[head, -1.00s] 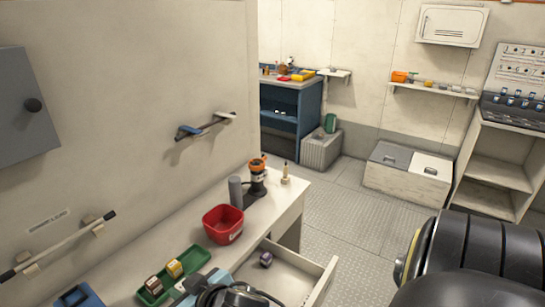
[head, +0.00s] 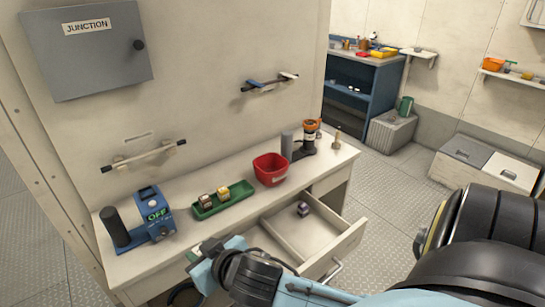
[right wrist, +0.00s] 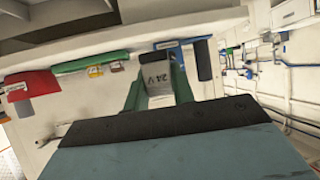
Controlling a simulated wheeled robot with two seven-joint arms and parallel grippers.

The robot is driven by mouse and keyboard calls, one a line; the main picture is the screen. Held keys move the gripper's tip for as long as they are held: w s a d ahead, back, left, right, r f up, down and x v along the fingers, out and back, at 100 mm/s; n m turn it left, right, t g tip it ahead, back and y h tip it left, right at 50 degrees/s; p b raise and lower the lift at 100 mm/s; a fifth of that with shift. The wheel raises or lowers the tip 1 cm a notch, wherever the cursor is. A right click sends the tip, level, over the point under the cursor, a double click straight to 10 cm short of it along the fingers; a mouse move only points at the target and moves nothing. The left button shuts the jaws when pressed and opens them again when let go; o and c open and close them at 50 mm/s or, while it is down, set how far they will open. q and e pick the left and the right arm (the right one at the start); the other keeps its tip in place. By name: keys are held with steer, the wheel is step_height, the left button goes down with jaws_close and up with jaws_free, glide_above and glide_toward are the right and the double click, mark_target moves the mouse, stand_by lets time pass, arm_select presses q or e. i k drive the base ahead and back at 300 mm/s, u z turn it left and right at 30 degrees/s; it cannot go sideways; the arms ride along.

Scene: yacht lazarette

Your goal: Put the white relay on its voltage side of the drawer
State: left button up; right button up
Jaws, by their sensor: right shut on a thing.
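My right gripper (head: 207,251) is shut on the white relay, above the bench's front edge, left of the open drawer (head: 347,244). In the right wrist view the white relay (right wrist: 156,72) shows "24 V" between the green fingers (right wrist: 158,92). In the head view the relay is mostly hidden or too small to make out. The drawer has a divider (head: 284,239) along its floor. A dark purplish relay (head: 303,209) lies in the drawer's right part. No voltage marks on the drawer are readable. My left gripper is not in view.
On the bench stand a blue unit reading OFF (head: 152,213), a green tray (head: 228,206) with a brown and a yellow relay, a red bin (head: 270,170) and an orange-topped tool (head: 311,133). A grey junction box (head: 88,50) hangs above.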

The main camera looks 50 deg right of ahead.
mark_target(310, 244)
steer(key=u, duration=3)
steer(key=k, duration=2.8)
steer(key=z, duration=1)
